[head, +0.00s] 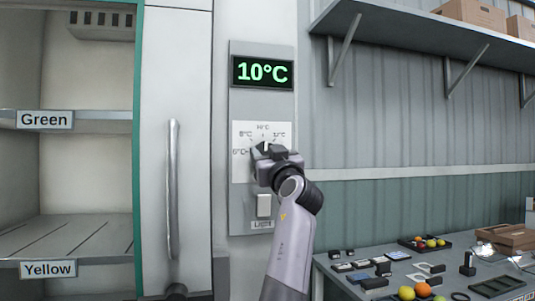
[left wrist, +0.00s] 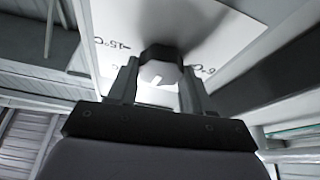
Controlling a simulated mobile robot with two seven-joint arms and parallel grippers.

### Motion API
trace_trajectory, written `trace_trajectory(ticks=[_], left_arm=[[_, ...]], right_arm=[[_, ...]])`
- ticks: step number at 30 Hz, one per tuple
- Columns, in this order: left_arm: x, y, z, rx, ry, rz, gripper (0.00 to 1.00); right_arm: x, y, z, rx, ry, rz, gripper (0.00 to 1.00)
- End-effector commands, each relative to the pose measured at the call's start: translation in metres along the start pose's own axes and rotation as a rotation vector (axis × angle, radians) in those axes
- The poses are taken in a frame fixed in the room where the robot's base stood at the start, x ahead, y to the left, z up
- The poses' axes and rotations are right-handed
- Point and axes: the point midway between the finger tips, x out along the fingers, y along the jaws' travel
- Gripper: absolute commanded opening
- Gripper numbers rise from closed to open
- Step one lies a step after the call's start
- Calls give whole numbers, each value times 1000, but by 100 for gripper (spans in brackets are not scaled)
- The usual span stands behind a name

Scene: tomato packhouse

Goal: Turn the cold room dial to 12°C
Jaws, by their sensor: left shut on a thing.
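The cold room dial (left wrist: 161,66) is a dark knob with a white mark, on a white scale plate (head: 243,170) on the wall panel. In the head view its white mark points about upward, toward the 10°C label; the 12°C label (head: 279,135) is up and right of it. The green display (head: 263,72) above reads 10°C. My left gripper (head: 266,150) is at the dial and covers its lower part. In the left wrist view the two fingers (left wrist: 158,82) stand on either side of the dial, shut on it. My right gripper is not in view.
A light switch (head: 264,205) sits just below the dial. The cold room door handle (head: 173,190) and open shelves labelled Green (head: 45,119) and Yellow (head: 47,269) are at left. A table (head: 335,285) with tomatoes and small dark items is at right, under a wall shelf (head: 400,18).

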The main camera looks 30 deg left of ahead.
Motion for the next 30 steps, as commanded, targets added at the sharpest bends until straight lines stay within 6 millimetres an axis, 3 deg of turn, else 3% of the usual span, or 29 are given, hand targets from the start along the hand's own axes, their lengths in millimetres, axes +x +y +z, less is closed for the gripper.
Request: trace_trajectory(ticks=[8, 18, 30], left_arm=[[1, -1, -3, 192, 1, 79, 19], [2, -2, -5, 447, 0, 186, 19], [1, -3, -3, 622, 0, 258, 19]], right_arm=[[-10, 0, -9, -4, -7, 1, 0], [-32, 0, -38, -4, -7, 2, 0], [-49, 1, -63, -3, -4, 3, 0]])
